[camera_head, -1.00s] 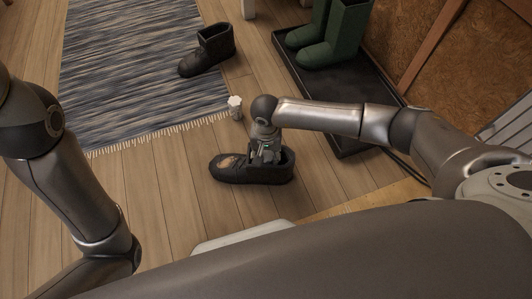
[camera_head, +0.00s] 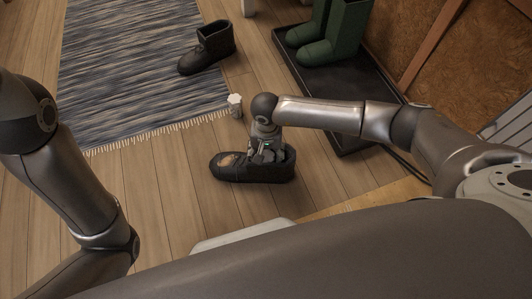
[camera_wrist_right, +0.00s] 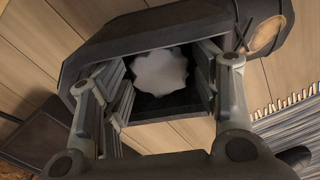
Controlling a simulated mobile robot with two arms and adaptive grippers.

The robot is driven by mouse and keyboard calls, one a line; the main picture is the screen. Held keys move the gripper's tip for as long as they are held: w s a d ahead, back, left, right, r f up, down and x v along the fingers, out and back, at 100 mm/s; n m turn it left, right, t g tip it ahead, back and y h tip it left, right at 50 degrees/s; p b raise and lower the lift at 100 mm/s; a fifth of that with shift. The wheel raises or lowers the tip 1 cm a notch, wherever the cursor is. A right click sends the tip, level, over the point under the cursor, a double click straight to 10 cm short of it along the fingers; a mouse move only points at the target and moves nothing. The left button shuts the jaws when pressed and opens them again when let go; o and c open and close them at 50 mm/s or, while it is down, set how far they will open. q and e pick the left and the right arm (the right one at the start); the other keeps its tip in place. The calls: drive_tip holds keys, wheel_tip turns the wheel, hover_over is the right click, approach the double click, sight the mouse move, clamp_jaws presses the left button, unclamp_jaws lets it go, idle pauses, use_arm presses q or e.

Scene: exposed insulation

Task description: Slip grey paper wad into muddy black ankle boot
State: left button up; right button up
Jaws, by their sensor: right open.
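The black ankle boot (camera_head: 250,172) with a brown muddy patch on its toe lies upright on the floor in the head view, toe to the left. My right gripper (camera_head: 264,157) points down at its opening. In the wrist view the boot (camera_wrist_right: 120,38) fills the upper part. The pale grey paper wad (camera_wrist_right: 160,72) is in the boot's dark opening, between the two spread fingers of my right gripper (camera_wrist_right: 162,85); visible gaps separate it from them. The boot and gripper hide the wad in the head view. My left gripper is out of frame.
A second dark boot (camera_head: 208,49) stands on the striped rug's (camera_head: 130,70) edge. A small whitish object (camera_head: 235,105) is on the floor behind my right gripper. Green rubber boots (camera_head: 335,38) stand on a black tray (camera_head: 345,95) at right. Floor left of the boot is clear.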

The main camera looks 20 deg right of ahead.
wheel_tip(320, 180, up, 12)
drive_tip(key=shift+f, duration=0.25)
